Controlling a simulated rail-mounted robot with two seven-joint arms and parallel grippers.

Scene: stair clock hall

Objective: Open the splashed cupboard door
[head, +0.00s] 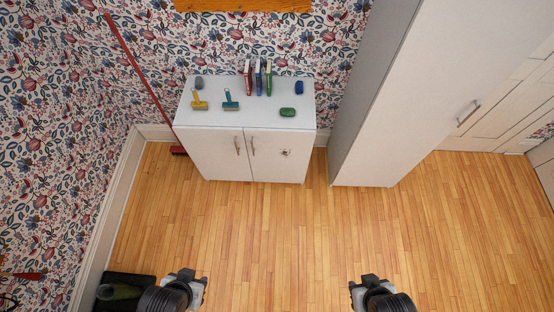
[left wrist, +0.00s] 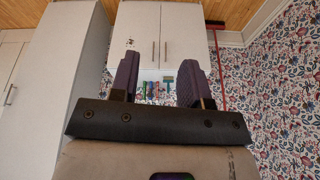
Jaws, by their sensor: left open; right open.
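The low white cupboard (head: 195,155) stands against the papered wall, with two shut doors. The splashed door (head: 276,167) is the right one in the head view and carries a small dark stain (head: 285,153); its upright handle (head: 252,146) is near the middle seam. In the left wrist view the cupboard looks upside down, with the splashed door (left wrist: 137,28) at left. My left gripper (head: 190,277) is open and empty, over the floor in front of the cupboard and well short of it. My right gripper (head: 367,284) is open, empty and also far from the door.
A dark tray (head: 128,281) lies at lower left. The floor (head: 270,235) in front is clear.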

